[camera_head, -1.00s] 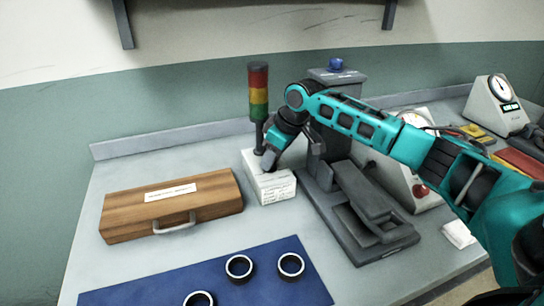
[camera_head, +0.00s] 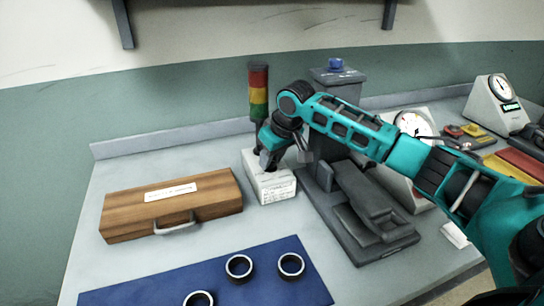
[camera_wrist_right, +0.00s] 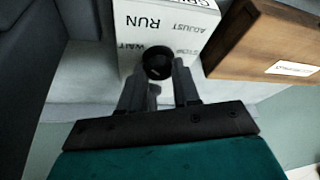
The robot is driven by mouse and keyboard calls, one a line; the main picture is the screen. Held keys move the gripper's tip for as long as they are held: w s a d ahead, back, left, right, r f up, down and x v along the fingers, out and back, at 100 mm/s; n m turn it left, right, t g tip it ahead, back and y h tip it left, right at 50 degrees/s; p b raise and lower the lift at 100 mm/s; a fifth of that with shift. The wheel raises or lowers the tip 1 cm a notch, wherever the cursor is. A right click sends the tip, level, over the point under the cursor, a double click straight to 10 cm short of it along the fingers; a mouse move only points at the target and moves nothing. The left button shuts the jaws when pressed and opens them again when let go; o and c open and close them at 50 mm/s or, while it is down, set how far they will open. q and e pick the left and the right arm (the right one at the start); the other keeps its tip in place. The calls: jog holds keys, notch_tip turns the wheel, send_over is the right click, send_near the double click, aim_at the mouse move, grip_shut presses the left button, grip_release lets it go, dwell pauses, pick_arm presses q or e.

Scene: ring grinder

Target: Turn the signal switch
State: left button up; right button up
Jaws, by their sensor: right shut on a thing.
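The signal switch is a round black knob (camera_wrist_right: 157,60) on top of a white box (camera_head: 277,192). In the right wrist view the box top (camera_wrist_right: 190,18) bears the words WAIT, RUN, ADJUST and STOP around the knob. My right gripper (camera_head: 267,162) reaches down to the box top. In the wrist view its two fingers (camera_wrist_right: 159,78) stand on either side of the knob, shut on it. The head view hides the knob behind the gripper. The signal tower (camera_head: 258,90), red, yellow and green, stands behind the box. My left gripper is not in view.
A wooden case (camera_head: 172,212) lies left of the box. A blue mat (camera_head: 150,290) with black rings is in front. A dark grey machine (camera_head: 375,225) stands close on the right, under my right arm. Gauges (camera_head: 497,105) stand farther right.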

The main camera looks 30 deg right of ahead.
jog(key=m, duration=0.2)
jog(key=m+h, duration=0.1)
jog(key=m, duration=0.1)
jog(key=m+h, duration=0.1)
jog(key=shift+a+m, duration=0.25)
jog(key=shift+m, duration=0.15)
jog(key=m+g+h, duration=0.1)
jog(key=m, duration=0.2)
jog(key=m+h, duration=0.1)
jog(key=m, duration=0.2)
jog(key=shift+w+a+g, duration=0.15)
jog(key=shift+g, duration=0.25)
jog(key=m+g, duration=0.1)
jog(key=m, duration=0.2)
jog(key=m+g+h, duration=0.1)
jog(key=m, duration=0.2)
jog(key=shift+w+m, duration=0.15)
jog(key=shift+m, duration=0.15)
jog(key=m+g, duration=0.2)
jog(key=m, duration=0.2)
jog(key=shift+w+m, duration=0.15)
jog(key=shift+m, duration=0.15)
jog(key=o, duration=1.1)
jog(key=shift+c, duration=0.2)
